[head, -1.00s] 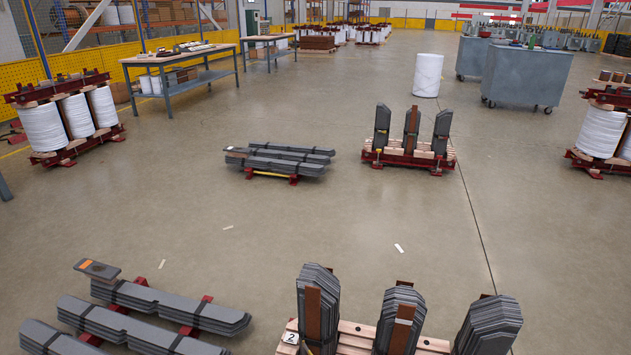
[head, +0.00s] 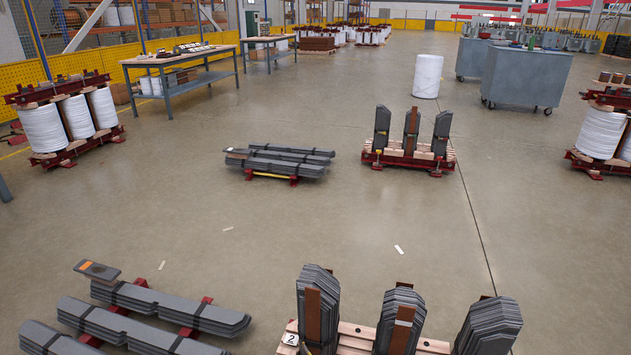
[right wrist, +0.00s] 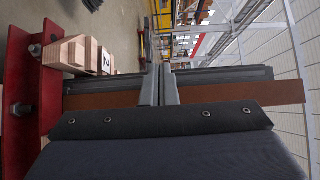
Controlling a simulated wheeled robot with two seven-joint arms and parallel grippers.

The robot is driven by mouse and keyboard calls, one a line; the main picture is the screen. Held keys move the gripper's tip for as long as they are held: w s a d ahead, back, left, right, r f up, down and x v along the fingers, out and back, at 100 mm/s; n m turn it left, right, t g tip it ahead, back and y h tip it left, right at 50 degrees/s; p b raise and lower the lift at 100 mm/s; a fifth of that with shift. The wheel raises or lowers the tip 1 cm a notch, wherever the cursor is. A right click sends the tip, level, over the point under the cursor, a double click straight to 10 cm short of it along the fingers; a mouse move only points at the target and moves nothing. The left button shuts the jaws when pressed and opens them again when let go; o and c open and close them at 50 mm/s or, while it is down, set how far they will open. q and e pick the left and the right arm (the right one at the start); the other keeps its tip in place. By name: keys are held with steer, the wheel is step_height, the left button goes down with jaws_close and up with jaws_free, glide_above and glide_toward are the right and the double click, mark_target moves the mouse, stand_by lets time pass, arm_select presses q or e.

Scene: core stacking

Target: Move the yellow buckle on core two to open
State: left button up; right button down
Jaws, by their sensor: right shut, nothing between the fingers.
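Core two (head: 318,310) stands at the bottom of the head view, with grey upright lamination stacks on a wooden base and a white label "2" (head: 290,339). The label also shows sideways in the right wrist view (right wrist: 106,61). My right gripper (right wrist: 161,68) is shut and empty, its fingers together in front of a grey stack and its brown strip (right wrist: 230,93). I cannot tell whether the fingers touch the stack. I cannot make out the yellow buckle on core two in either current view. Neither gripper shows in the head view.
A red beam (right wrist: 22,95) and wooden blocks (right wrist: 70,55) lie left of the fingers in the right wrist view. Grey lamination bundles (head: 150,322) lie at the lower left in the head view. Another core (head: 410,145) stands farther back. Open floor lies between.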

steer(key=shift+a, duration=0.15)
steer(key=shift+w+a+b, duration=0.35)
steer(key=shift+w+a, duration=0.1)
steer(key=shift+a, duration=0.2)
steer(key=c, duration=1.6)
jaws_free()
steer(key=shift+c, duration=0.2)
steer(key=p+v, duration=0.2)
steer(key=v, duration=0.6)
steer(key=shift+w+r, duration=0.1)
steer(key=shift+w, duration=0.05)
